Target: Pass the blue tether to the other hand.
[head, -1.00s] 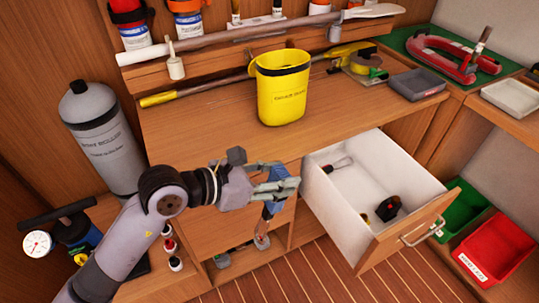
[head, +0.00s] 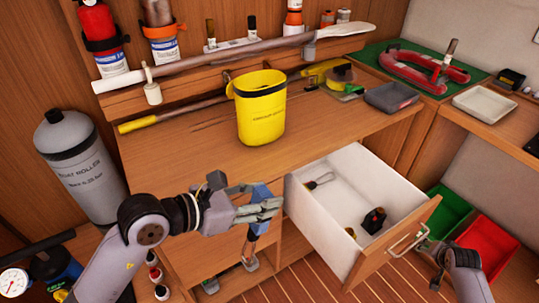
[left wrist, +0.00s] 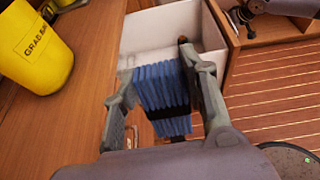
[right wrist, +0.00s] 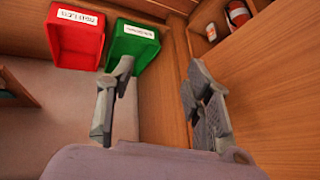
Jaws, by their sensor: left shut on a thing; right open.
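The blue tether (head: 260,196) is a folded bundle with a dark band and hangs from my left gripper (head: 262,207), to the left of the open drawer. In the left wrist view the folded blue tether (left wrist: 162,98) lies between both fingers of my left gripper (left wrist: 160,85), which is shut on it. A metal clip hangs at its lower end in the head view. My right gripper (head: 430,248) is at the lower right, beside the drawer's front and well apart from the tether. In the right wrist view my right gripper (right wrist: 160,105) is open and empty.
An open white drawer (head: 338,207) holds a small clip and a dark object, between my two grippers. A yellow bucket (head: 262,118) stands on the counter. Green (head: 440,213) and red (head: 487,243) bins sit at the right. A grey cylinder (head: 85,170) stands at the left.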

